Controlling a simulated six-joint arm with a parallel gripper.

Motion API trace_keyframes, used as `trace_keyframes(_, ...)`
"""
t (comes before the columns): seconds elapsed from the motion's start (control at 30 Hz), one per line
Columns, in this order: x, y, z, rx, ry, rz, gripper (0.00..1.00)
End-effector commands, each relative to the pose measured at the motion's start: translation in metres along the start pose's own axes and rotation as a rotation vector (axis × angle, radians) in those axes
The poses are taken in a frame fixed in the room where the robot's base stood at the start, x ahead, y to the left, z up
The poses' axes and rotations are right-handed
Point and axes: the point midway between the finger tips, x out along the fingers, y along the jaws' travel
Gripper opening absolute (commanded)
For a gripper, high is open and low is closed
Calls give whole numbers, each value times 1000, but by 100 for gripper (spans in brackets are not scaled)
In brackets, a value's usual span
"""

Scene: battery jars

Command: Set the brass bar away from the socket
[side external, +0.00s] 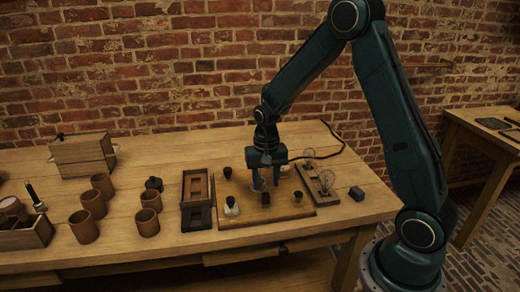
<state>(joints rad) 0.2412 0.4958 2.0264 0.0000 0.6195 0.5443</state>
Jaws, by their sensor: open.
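My gripper (264,186) points down over the wooden board (250,217) on the table, with its fingers apart. A small dark block (265,199) is just below and in front of the fingertips. I cannot tell whether the fingers touch anything. A small brownish fitting (298,196) stands at the board's right side; I cannot tell whether it is the socket. No brass bar can be made out clearly; it may be hidden by the gripper or too small to see.
A white piece with a dark top (231,207) and a dark knob (228,172) stand on the board's left side. A wooden tray (185,192) and several brown jars (83,227) are further left.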

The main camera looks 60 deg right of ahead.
Motion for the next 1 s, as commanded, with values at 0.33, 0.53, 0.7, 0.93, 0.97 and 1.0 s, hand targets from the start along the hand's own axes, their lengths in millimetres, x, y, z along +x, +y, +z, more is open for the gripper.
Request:
trace_keyframes(0.33,42,0,0,0,-2,1,44)
trace_keyframes(0.53,50,0,0,0,0,0,44)
trace_keyframes(0.7,50,0,0,0,0,0,44)
trace_keyframes(0.93,50,0,0,0,0,0,22)
trace_keyframes(0.97,50,0,0,0,0,0,16)
trace_keyframes(1.0,50,0,0,0,0,0,8)
